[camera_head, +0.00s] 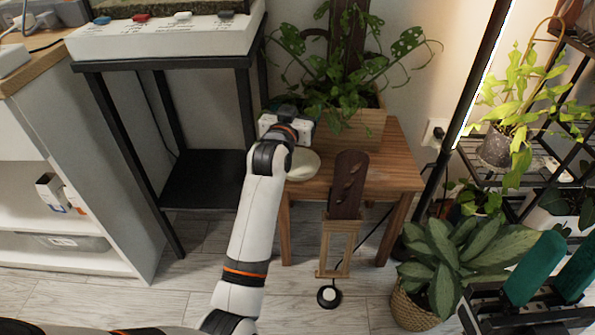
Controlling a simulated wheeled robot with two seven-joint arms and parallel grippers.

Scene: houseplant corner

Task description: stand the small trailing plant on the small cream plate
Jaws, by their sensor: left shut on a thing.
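The small cream plate (304,166) lies on the wooden stool (385,180), near its left end. My left gripper (290,114) is just above and behind the plate, by the front left of the wooden planter. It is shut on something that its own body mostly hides. Small green leaves (322,112) crowd beside its right side and look like the small trailing plant; its pot is hidden. They overlap the leaves of the bigger plant behind, so their edge is unclear. I cannot tell whether the held thing touches the stool.
A wooden planter (358,130) with a big leafy plant stands at the back of the stool. A dark brown upright piece (348,183) stands in front of the stool. A black side table (205,180) is left. A basket plant (440,265) and a dark pole (470,100) are right.

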